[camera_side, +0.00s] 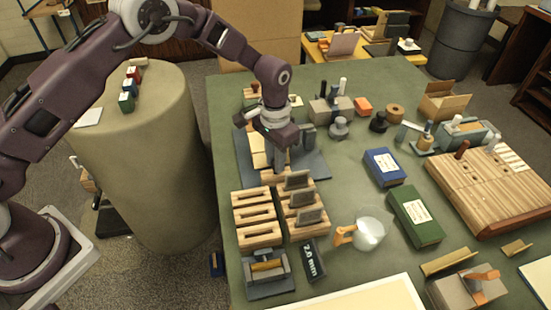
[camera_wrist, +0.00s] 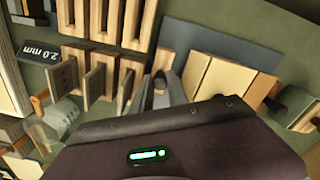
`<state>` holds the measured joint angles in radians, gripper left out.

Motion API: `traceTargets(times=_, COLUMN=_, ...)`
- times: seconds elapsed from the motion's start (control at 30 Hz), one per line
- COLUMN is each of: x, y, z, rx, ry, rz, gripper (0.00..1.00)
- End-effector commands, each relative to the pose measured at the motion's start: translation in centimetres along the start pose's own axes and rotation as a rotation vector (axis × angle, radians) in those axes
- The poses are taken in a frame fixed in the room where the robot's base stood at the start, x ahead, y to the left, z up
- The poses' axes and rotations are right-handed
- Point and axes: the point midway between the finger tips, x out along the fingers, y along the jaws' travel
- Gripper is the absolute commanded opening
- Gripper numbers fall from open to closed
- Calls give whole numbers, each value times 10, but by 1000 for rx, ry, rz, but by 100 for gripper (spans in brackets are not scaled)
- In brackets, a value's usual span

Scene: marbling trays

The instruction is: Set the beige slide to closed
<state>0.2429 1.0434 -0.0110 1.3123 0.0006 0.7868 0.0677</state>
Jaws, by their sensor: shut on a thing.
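The dark grey board (camera_side: 318,165) lies flat on the green table, with pale beige and light wooden panels (camera_side: 257,145) on it. I cannot tell for certain which panel is the beige slide. In the wrist view, beige panels (camera_wrist: 221,80) lie on the board (camera_wrist: 235,50), just right of my gripper. My gripper (camera_side: 279,169) points down at the board's front edge, beside the slotted wooden blocks. Its fingers (camera_wrist: 160,84) are close together on a small dark part, mostly hidden between them. Whether that part belongs to the slide cannot be seen.
Slotted wooden blocks (camera_side: 257,216) stand in front, some holding upright grey plates (camera_side: 308,216). A "2.0 mm" sign (camera_side: 313,261) and a clear jug (camera_side: 371,229) are nearby. Blue (camera_side: 384,167) and green (camera_side: 415,215) boxes lie to the right. Grey fixtures (camera_side: 331,108) stand behind.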

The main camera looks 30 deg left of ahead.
Motion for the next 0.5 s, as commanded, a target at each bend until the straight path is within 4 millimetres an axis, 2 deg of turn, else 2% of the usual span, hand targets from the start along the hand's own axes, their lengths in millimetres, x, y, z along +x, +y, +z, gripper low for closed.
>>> traceTargets(times=0.37, x=-1, y=-2, z=-1, rx=-1, ry=1, rz=0, gripper=0)
traceTargets(times=0.5, x=-1, y=-21, z=-12, rx=-4, ry=2, rz=0, gripper=0)
